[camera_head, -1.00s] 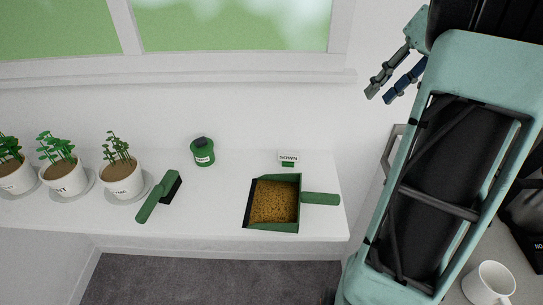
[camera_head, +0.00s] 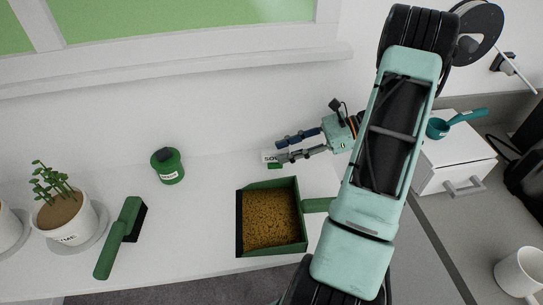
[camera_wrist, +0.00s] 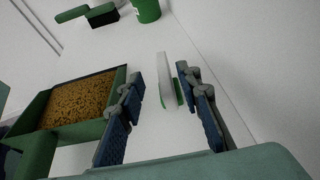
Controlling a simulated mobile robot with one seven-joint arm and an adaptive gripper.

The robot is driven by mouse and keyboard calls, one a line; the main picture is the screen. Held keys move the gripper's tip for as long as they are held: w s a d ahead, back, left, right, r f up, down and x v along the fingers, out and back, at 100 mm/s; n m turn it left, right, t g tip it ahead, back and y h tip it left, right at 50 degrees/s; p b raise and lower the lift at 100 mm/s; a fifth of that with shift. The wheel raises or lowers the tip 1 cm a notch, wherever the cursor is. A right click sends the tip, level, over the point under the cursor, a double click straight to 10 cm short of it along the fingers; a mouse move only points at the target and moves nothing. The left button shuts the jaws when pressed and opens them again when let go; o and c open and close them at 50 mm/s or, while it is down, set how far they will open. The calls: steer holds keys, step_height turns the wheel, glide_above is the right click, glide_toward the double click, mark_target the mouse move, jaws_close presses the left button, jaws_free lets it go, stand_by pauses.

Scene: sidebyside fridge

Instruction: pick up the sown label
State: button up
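The sown label (camera_head: 268,157) is a small white card with dark letters and a green base, standing near the back of the white shelf. In the head view my gripper's fingers partly cover it, so only the start of its word shows. My gripper (camera_head: 280,150) reaches in from the right with its fingers apart. In the wrist view the label (camera_wrist: 168,82) stands edge-on between the two open fingers of my gripper (camera_wrist: 159,74). A gap shows on the left side; the right finger is close to it, and I cannot tell whether they touch.
A green dustpan (camera_head: 301,225) of brown grains lies in front of the label. A green brush (camera_head: 118,240), a green tin (camera_head: 168,167) and a potted plant (camera_head: 66,212) are further left. The wall is close behind. A white drawer box (camera_head: 455,155) and mug (camera_head: 520,272) are right.

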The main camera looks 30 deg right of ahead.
mark_target(258, 166)
steer(key=x, duration=0.3)
steer(key=shift+s+r, duration=0.1)
steer(key=shift+w+d+p+x, duration=0.15)
steer(key=shift+p+x, duration=0.35)
steer(key=shift+x, duration=1.1)
steer(key=shift+w+d+p+x, duration=0.15)
steer(key=shift+p+x, duration=0.3)
steer(key=shift+x, duration=1.1)
jaws_close()
